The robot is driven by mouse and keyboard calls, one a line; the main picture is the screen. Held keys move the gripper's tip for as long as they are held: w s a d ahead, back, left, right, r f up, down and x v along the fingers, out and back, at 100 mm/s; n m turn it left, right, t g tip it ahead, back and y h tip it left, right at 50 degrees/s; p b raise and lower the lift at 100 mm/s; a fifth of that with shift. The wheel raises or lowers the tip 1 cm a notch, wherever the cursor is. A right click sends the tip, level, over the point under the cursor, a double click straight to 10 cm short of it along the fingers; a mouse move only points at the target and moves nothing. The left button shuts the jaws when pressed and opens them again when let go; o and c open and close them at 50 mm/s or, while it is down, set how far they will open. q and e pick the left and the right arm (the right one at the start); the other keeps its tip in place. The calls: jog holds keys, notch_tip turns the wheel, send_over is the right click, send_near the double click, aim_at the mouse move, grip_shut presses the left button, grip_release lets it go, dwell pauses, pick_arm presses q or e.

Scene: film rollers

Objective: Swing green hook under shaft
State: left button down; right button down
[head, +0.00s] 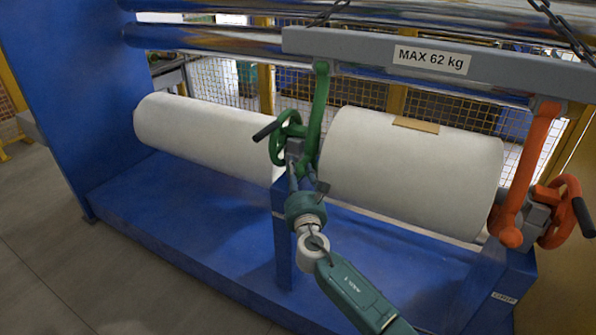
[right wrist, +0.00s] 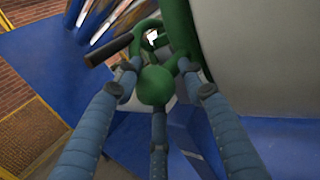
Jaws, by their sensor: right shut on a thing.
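The green hook (head: 318,112) hangs from the grey lifting beam (head: 345,46) at the near roller's left end. Its rounded lower end (right wrist: 155,86) sits between the three fingers of my right gripper (head: 296,178) in the right wrist view. My right gripper (right wrist: 157,92) is shut on the hook. The shaft at this end is hidden behind the hook, handwheel and gripper, so I cannot tell whether the hook is under it. My left gripper is not in view.
A green handwheel (head: 280,132) with a black handle (head: 265,131) is close beside the gripper. White rollers (head: 410,170) (head: 205,130) lie on the blue frame (head: 190,205). An orange hook (head: 527,175) and orange handwheel (head: 572,195) are at right.

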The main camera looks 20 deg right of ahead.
jog(key=c, duration=1.2)
grip_release()
jog(key=shift+w+a+f, duration=0.15)
jog(key=shift+a, duration=0.25)
jog(key=shift+o, duration=0.2)
jog(key=shift+w, duration=0.1)
jog(key=shift+d, duration=0.1)
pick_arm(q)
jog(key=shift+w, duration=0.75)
pick_arm(e)
jog(key=v, duration=1.2)
